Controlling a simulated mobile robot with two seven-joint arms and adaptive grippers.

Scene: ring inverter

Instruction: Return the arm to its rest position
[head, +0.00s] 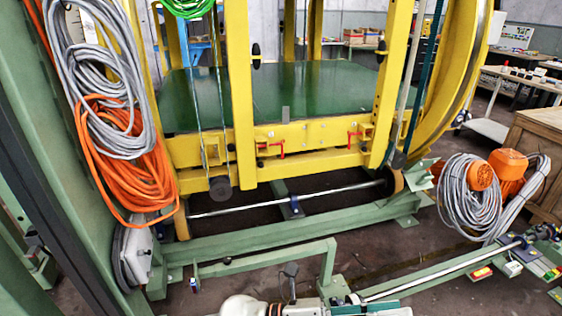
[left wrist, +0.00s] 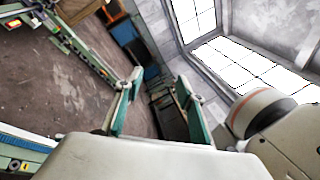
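My left gripper (left wrist: 160,78) shows in the left wrist view, with two green-padded fingers spread apart. The gap between them is empty, and only floor and background show through it. A pale arm link of mine (head: 243,306) shows at the bottom edge of the head view, below the green base frame of the machine. Most of that arm is cut off by the picture edge. My right gripper is in neither view.
The yellow ring inverter (head: 310,136) with its green platform (head: 335,92) stands ahead. Grey cables (head: 98,70) and an orange cable (head: 125,160) hang at left. Coiled grey cable (head: 470,205) is at right. A low green rail (head: 440,272) crosses the front right. A wooden crate (head: 540,150) stands far right.

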